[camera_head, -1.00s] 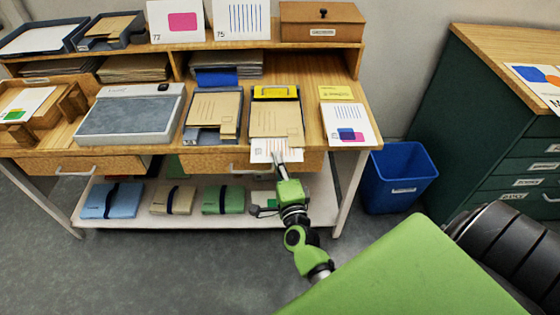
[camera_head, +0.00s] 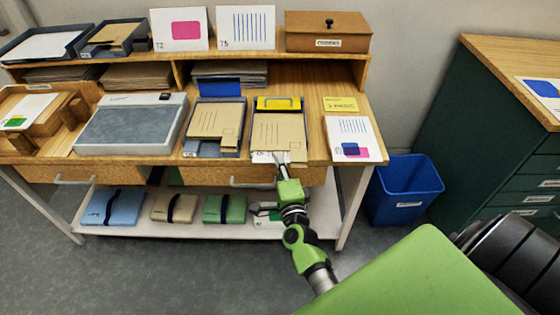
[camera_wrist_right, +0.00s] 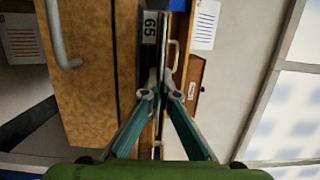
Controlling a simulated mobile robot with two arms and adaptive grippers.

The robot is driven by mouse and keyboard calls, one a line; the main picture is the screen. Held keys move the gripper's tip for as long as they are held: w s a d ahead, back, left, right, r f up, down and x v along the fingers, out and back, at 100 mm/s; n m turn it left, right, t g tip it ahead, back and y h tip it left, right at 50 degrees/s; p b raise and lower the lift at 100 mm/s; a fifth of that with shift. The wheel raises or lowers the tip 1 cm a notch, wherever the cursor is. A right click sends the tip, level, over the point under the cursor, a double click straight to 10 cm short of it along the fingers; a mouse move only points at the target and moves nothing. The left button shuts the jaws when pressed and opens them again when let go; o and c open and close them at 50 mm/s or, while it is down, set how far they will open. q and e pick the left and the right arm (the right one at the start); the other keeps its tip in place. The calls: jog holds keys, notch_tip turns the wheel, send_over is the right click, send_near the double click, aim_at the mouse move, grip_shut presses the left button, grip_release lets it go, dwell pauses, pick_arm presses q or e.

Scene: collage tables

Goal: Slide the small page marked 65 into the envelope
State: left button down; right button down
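The tan envelope (camera_head: 278,128) lies flat in a grey holder with a yellow clip at its far end, near the front edge of the table. The small page marked 65 (camera_head: 260,157) shows only as a narrow white strip at the envelope's near edge; the rest is hidden. My left gripper is not in view.
A second tan envelope (camera_head: 215,119) lies in a holder to the left. A printed sheet (camera_head: 352,139) lies to the right. The drawer front (camera_head: 210,176) is below the table edge, above a shelf with strapped bundles. A blue bin (camera_head: 405,190) stands right of the table.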

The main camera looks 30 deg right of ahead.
jog(key=c, duration=2.2)
grip_release()
jog(key=v, duration=1.2)
jog(key=s+a+f+n+g+y, duration=0.2)
jog(key=s+a+f+n, duration=0.15)
jog(key=f, duration=0.65)
jog(key=s+a+f+n+g+y, duration=0.2)
jog(key=a+f+n, duration=0.25)
jog(key=f, duration=0.55)
jog(key=s+a+f+n+g+y, duration=0.25)
jog(key=f+n, duration=0.25)
jog(key=f, duration=0.4)
jog(key=s+f+n+g, duration=0.5)
jog(key=s+f+n, duration=0.1)
jog(key=s+f, duration=0.8)
jog(key=s+d+f+n+g, duration=0.1)
jog(key=s+d+f, duration=0.1)
jog(key=s, duration=0.3)
jog(key=s+d+f+n+g, duration=0.1)
jog(key=s+d+n+g, duration=0.1)
jog(key=s, duration=0.3)
jog(key=s+d+f+n+g, duration=0.1)
jog(key=s+d+f+n, duration=0.1)
jog(key=s, duration=0.4)
jog(key=shift+s+d+f+g+h, duration=0.1)
jog(key=shift+d+f+g+h, duration=0.15)
jog(key=shift+f+h, duration=0.1)
